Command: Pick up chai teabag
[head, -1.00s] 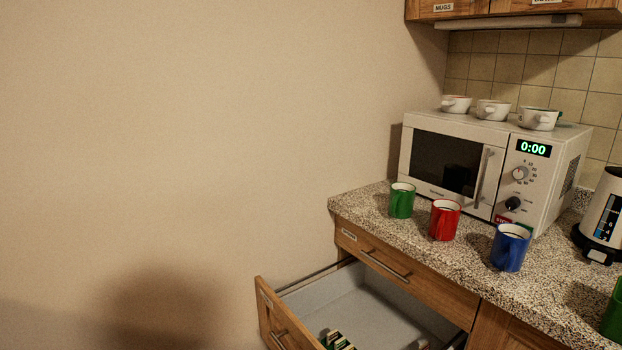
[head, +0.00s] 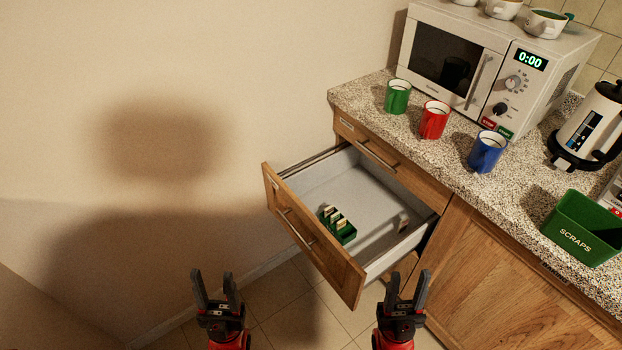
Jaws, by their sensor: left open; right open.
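A small green box (head: 346,235) holding several upright teabag packets (head: 333,217) sits in the open drawer (head: 330,190). Which packet is chai is too small to tell. My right gripper (head: 408,284) is open and empty, low and just right of the drawer's front corner. Neither gripper touches anything.
The pulled-out drawer front (head: 310,240) juts toward me. On the counter stand a green mug (head: 397,98), a red mug (head: 433,121), a blue mug (head: 487,153), a microwave (head: 490,75), a kettle (head: 590,125) and a green scraps bin (head: 578,228). Bare wall is at left.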

